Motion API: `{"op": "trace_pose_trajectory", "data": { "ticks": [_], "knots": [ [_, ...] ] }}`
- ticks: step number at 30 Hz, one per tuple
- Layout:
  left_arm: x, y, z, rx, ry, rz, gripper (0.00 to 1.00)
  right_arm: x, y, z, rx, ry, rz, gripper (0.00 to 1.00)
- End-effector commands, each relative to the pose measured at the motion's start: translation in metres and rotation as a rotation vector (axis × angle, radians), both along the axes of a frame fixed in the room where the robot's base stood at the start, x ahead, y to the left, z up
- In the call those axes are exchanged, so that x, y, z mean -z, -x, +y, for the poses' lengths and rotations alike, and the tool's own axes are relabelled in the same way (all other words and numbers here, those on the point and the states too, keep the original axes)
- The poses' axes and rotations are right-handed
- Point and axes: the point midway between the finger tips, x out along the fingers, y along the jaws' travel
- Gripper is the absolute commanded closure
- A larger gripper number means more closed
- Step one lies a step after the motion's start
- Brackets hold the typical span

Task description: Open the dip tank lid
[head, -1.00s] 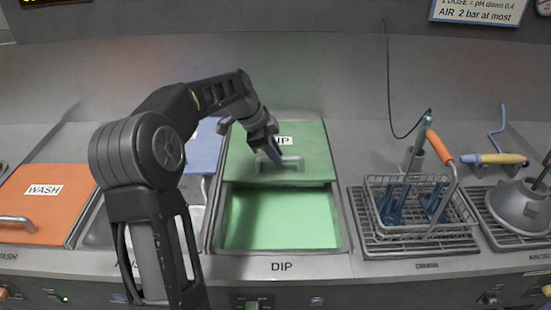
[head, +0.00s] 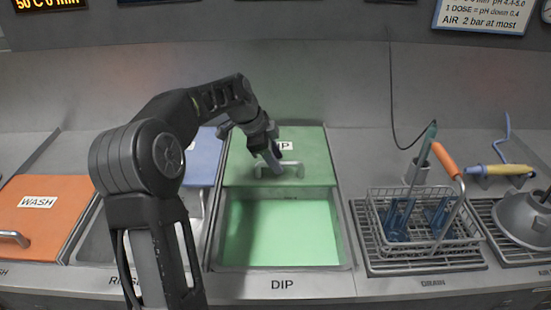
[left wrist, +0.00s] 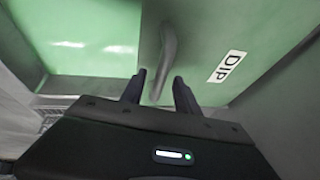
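The green dip tank lid (head: 310,165), labelled DIP, lies slid toward the back. The front of the dip tank (head: 285,235) is uncovered and shows a bright green interior. The lid's bar handle (head: 293,168) is near its front edge. My left gripper (head: 274,163) reaches down to this handle from the left. In the left wrist view, the handle (left wrist: 168,50) passes between my two gripper fingers (left wrist: 160,90), which stand apart with a gap visible on each side. My right gripper is not in view.
An orange WASH lid (head: 45,220) is at left, and a blue lid (head: 203,160) is partly behind my left arm. At right, a wire basket (head: 425,215) stands on the drain grate (head: 385,264). A yellow-handled tool (head: 500,170) and a grey funnel-like part (head: 522,218) are farther right.

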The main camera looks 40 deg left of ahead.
Motion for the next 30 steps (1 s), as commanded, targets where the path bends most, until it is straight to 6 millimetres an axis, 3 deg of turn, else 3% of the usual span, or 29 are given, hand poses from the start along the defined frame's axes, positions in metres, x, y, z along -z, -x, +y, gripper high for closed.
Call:
{"op": "trace_pose_trajectory", "data": {
  "ticks": [8,21,30],
  "knots": [
    [-0.006,0.002,0.002,-0.001,-0.001,-0.002,0.62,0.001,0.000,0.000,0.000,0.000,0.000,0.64],
    [-0.064,0.026,0.015,-0.001,-0.001,-0.002,0.62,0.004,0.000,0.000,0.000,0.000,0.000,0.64],
    [-0.071,0.029,0.015,0.000,0.000,0.000,0.62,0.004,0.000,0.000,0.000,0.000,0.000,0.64]
  ]
}}
